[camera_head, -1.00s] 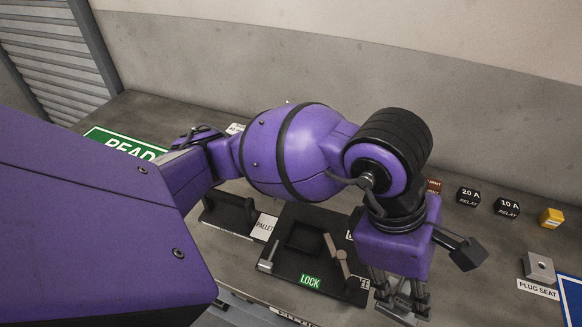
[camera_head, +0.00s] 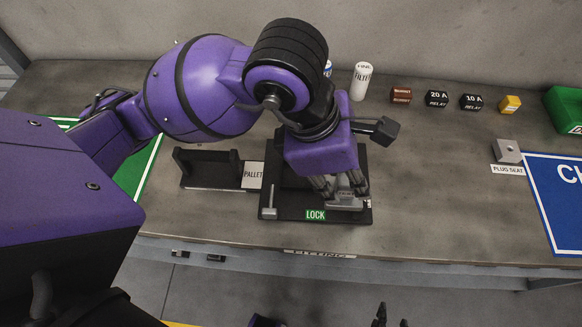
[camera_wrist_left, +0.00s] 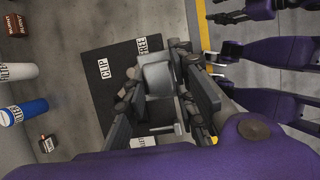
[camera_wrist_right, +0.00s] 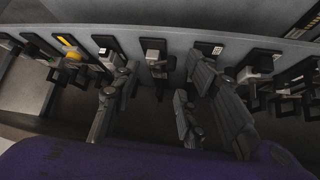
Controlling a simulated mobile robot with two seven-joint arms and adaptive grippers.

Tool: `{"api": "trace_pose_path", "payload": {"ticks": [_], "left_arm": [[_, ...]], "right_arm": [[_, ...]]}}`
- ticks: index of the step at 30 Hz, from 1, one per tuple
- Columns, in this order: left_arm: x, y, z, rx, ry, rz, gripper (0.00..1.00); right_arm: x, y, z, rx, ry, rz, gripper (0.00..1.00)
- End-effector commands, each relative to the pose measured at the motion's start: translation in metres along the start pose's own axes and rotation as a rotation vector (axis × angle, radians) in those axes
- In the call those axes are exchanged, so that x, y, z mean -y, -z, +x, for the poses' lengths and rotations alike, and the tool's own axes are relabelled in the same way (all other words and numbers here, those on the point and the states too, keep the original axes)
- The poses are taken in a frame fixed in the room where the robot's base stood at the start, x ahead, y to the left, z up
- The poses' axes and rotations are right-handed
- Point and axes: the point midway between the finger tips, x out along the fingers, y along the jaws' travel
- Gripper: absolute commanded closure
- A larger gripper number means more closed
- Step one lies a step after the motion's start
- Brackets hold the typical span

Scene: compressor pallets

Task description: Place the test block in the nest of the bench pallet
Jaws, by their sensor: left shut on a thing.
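My left gripper (camera_head: 342,190) is low over the right part of the black bench pallet (camera_head: 290,203), near its LOCK label (camera_head: 315,215). In the left wrist view its fingers (camera_wrist_left: 160,85) are shut on a grey block (camera_wrist_left: 157,77), which looks like the test block. In that view the pallet (camera_wrist_left: 118,90) shows CLIP and FREE labels beyond the fingers. My right gripper (camera_wrist_right: 155,115) is open and empty, away from the bench.
A black holder (camera_head: 210,170) stands left of the pallet. A white filter (camera_head: 362,80), relay blocks (camera_head: 437,98) and a yellow block (camera_head: 510,104) line the back. The plug seat (camera_head: 508,150) and a blue mat (camera_head: 560,190) are at right. The bench between is clear.

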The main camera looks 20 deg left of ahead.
Motion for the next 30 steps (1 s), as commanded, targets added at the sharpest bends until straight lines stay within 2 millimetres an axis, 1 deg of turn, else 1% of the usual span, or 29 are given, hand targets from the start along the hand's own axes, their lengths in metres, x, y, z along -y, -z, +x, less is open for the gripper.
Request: {"api": "trace_pose_path", "payload": {"ticks": [1, 2, 6, 9, 10, 17, 18, 23, 27, 30], "left_arm": [[-0.006, 0.008, 0.006, -0.002, 0.001, -0.011, 1.0], [-0.01, 0.013, 0.008, -0.004, 0.002, -0.013, 1.0], [-0.035, 0.038, 0.018, -0.006, 0.003, -0.015, 1.0], [-0.048, 0.05, 0.021, -0.004, 0.003, -0.012, 1.0], [-0.052, 0.053, 0.021, -0.004, 0.002, -0.012, 1.0], [-0.067, 0.065, 0.021, -0.001, -0.001, -0.008, 1.0], [-0.069, 0.068, 0.022, -0.002, 0.002, -0.01, 1.0], [-0.083, 0.087, 0.036, -0.002, 0.002, -0.012, 1.0], [-0.094, 0.101, 0.048, -0.002, 0.001, -0.011, 1.0], [-0.099, 0.107, 0.053, 0.0, -0.001, -0.008, 1.0]], "right_arm": [[0.0, -0.012, 0.003, 0.017, 0.0, -0.001, 0.6], [0.0, -0.018, 0.004, 0.024, 0.0, -0.003, 0.6], [-0.001, -0.052, 0.015, 0.07, -0.001, -0.013, 0.6], [0.0, -0.07, 0.026, 0.093, 0.001, -0.021, 0.6], [0.0, -0.072, 0.029, 0.096, 0.003, -0.023, 0.6], [0.006, -0.076, 0.049, 0.08, 0.01, -0.025, 0.6], [0.006, -0.073, 0.051, 0.075, 0.011, -0.026, 0.6], [0.007, -0.068, 0.051, 0.068, 0.012, -0.026, 0.6], [0.006, -0.07, 0.05, 0.071, 0.011, -0.025, 0.6], [0.006, -0.072, 0.049, 0.075, 0.011, -0.025, 0.6]]}}
